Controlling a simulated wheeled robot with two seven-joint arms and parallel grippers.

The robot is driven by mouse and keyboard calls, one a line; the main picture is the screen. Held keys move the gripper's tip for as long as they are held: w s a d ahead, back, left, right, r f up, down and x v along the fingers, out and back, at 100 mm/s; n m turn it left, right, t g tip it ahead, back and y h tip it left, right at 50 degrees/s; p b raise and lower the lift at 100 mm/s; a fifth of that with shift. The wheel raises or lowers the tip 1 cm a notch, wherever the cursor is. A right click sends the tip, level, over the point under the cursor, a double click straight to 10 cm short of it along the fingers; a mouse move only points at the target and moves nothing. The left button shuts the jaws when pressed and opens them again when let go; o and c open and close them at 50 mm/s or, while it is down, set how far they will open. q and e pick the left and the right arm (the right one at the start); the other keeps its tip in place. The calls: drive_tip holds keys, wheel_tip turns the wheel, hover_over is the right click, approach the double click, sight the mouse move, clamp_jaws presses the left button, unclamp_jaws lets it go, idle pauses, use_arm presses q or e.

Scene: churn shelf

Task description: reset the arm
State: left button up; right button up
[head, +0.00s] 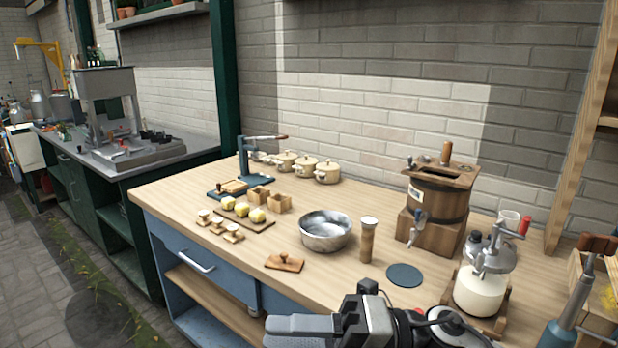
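My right gripper (298,330) shows at the bottom edge of the head view, above the front of the wooden bench. Its pale grey fingers point left from a dark wrist, and the frame's lower edge cuts them off. I see nothing held in them, but I cannot tell whether they are open or shut. My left gripper is not in view.
On the bench (345,275) stand a metal bowl (326,232), a wooden barrel churn (438,208), a glass jar churn (480,290), a wooden shaker (367,240), a dark round mat (404,275) and several cream pots (305,167).

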drive_tip(key=w+d+f+m+t+h, duration=0.2)
drive_tip(key=d+f+m+t+h, duration=0.3)
drive_tip(key=m+t, duration=0.65)
drive_tip(key=w+d+f+m+t+h, duration=0.35)
drive_tip(key=f+m+t, duration=0.35)
drive_tip(key=m, duration=0.9)
drive_tip(key=s+d+f+m+g+h, duration=0.3)
drive_tip(key=s+d+f+m+h, duration=0.1)
drive_tip(key=f, duration=0.5)
drive_tip(key=s+d+f+m+g+h, duration=0.4)
drive_tip(key=s+f+m, duration=0.1)
drive_tip(key=s+f, duration=0.4)
drive_tip(key=shift+s+d+f+m, duration=0.3)
drive_tip(key=shift+d+f+m, duration=0.1)
drive_tip(key=shift+f, duration=0.2)
